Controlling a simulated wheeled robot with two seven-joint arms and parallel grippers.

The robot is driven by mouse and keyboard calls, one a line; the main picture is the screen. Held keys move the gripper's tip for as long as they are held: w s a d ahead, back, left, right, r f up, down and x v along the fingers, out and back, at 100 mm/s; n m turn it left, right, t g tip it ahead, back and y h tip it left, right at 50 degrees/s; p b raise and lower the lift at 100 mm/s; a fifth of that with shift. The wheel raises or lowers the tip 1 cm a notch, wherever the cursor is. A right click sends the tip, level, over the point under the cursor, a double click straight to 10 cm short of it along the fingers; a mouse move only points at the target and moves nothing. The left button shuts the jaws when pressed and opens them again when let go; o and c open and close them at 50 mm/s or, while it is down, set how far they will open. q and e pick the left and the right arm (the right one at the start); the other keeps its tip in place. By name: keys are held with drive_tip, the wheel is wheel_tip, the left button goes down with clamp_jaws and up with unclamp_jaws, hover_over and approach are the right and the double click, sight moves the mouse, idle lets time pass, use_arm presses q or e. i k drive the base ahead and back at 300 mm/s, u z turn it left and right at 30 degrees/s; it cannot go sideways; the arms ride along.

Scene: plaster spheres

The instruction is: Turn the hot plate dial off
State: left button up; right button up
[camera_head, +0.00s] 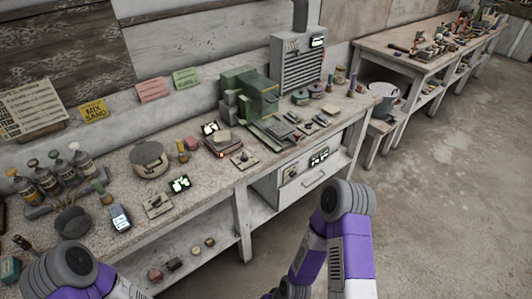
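A small dark, flat unit with a reddish-brown top (223,144) sits on the workbench and looks like the hot plate. A small red light shows on its front edge. I cannot make out its dial at this size. A pale square plate with a dark knob or switch (243,159) lies just in front of it, and a similar plate (158,205) lies further left. I cannot tell whether either belongs to the hot plate. Only my purple and grey arm links show, at the lower left and lower centre right, well short of the hot plate. Neither gripper shows.
The workbench (190,222) carries a round lidded pot (149,160), several bottles (82,160), a small screen (180,184), a handheld device (120,218) and a green machine (250,95). A second table (400,55) stands at the back right. The floor at right is clear.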

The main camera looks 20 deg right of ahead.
sight(244, 158)
drive_tip(key=z, duration=0.8)
drive_tip(key=i, duration=0.65)
drive_tip(key=u, duration=1.2)
